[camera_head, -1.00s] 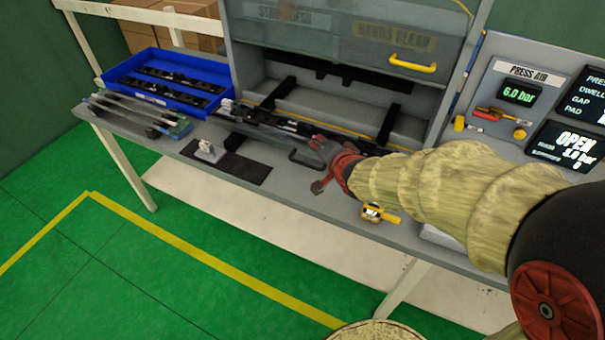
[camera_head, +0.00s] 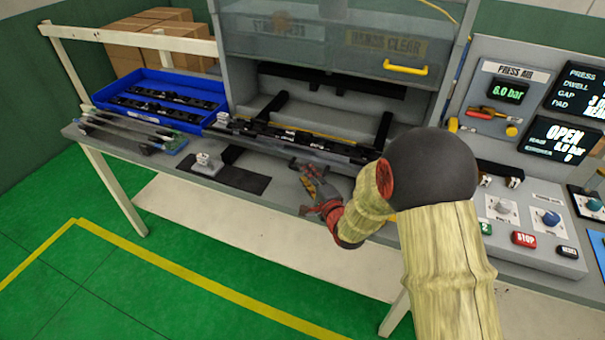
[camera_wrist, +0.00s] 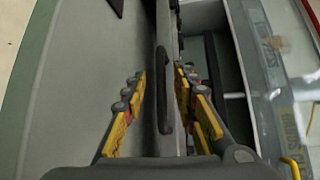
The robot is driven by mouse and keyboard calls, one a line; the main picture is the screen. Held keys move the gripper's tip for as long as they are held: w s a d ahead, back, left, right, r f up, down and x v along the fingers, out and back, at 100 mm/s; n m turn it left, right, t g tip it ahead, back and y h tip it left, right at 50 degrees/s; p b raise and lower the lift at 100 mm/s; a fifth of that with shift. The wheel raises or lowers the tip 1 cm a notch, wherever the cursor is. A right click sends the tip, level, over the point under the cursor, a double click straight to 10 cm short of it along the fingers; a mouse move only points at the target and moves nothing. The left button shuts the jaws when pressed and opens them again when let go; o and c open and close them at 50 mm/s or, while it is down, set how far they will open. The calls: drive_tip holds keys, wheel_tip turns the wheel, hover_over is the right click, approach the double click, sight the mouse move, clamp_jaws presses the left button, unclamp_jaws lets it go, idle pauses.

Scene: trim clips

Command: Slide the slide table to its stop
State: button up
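The slide table (camera_head: 331,154) is a long grey plate bearing a dark trim strip, in front of the press opening. Its black bar handle (camera_wrist: 163,92) shows in the wrist view, standing off the grey front edge. My gripper (camera_head: 306,170) is at the table's front, over the bench. In the wrist view my gripper (camera_wrist: 160,82) is open, with yellow-padded fingers on either side of the handle. Gaps show on both sides, so I see no contact. In the head view the gripper largely hides the handle.
A blue tray (camera_head: 101,101) of dark trims stands at the left, with rails (camera_head: 128,130) before it. A grey fixture (camera_head: 207,163) sits on a black mat (camera_head: 243,180). The guard with a yellow handle (camera_head: 405,67) is raised above the opening. A control panel (camera_head: 510,215) is at the right.

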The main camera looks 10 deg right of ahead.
drive_tip(key=shift+b+x, duration=0.3)
drive_tip(key=shift+x, duration=1.35)
drive_tip(key=shift+c, duration=0.5)
clamp_jaws()
